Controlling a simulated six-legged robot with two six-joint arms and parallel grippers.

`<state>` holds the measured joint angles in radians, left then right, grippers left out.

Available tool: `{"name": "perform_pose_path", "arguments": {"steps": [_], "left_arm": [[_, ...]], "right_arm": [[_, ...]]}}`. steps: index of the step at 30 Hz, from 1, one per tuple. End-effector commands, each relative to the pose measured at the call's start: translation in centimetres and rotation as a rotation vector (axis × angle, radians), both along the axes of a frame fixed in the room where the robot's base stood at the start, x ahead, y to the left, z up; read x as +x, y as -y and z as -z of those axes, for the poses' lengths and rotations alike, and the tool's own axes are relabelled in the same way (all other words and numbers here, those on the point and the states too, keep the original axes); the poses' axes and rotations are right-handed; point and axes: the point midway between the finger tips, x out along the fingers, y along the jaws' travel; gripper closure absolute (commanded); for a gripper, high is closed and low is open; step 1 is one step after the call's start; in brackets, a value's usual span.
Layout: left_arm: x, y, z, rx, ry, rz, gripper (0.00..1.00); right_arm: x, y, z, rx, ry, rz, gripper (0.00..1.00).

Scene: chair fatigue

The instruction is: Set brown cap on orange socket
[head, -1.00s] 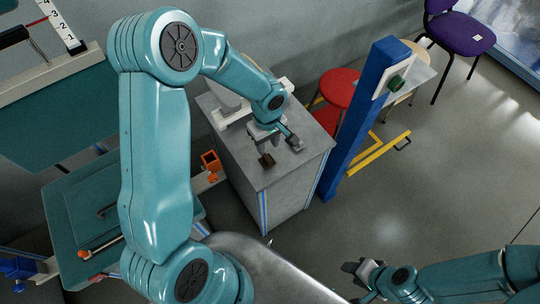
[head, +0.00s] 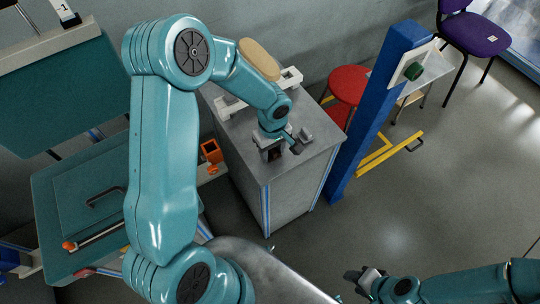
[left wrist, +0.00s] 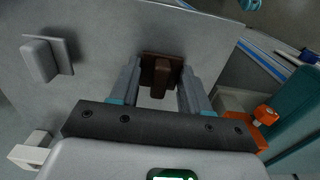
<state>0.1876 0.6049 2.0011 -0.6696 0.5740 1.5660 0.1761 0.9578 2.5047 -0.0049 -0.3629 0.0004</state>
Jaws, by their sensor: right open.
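The brown cap (head: 276,154), a square plate with an upright grip, is on the grey cabinet top (head: 245,150). It also shows in the left wrist view (left wrist: 161,72). My left gripper (head: 283,146) is over the cap; its fingers stand either side of the grip with visible gaps, so it looks open. In the head view the gripper hides part of the cap. The orange socket (head: 211,151) is at the cabinet's left side, and orange parts show at right in the left wrist view (left wrist: 265,115). My right gripper (head: 364,281) is open and empty, low in the head view.
A grey block on a plate (head: 304,135) and a white bracket (head: 290,78) are also on the cabinet top. A blue post (head: 372,125) with a green knob stands right of it. A red stool (head: 348,84) and purple chair (head: 468,34) are behind.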

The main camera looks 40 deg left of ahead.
Motion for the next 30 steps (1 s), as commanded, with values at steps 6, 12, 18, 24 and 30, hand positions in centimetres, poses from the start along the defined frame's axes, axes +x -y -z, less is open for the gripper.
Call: {"name": "perform_pose_path", "arguments": {"steps": [6, 12, 18, 24, 30], "left_arm": [[0.0, 0.0, 0.0, 0.0, 0.0, 0.0, 0.6], [0.0, 0.0, -0.1, 0.0, 0.001, 0.0, 0.81], [0.0, 0.0, -0.7, 0.001, 0.001, 0.0, 0.81], [0.1, 0.0, -1.5, 0.001, 0.003, 0.0, 0.81], [0.0, 0.0, -2.2, 0.0, 0.002, -0.001, 0.81]], "right_arm": [[0.0, 0.0, -0.1, 0.0, 0.001, 0.0, 0.57], [0.0, 0.0, -0.1, 0.0, 0.001, 0.0, 0.57], [0.0, 0.0, -0.4, 0.0, 0.0, 0.0, 0.57], [0.0, 0.0, -0.8, 0.0, 0.0, 0.0, 0.57], [0.0, 0.0, -1.1, 0.0, 0.0, 0.0, 0.57]]}}
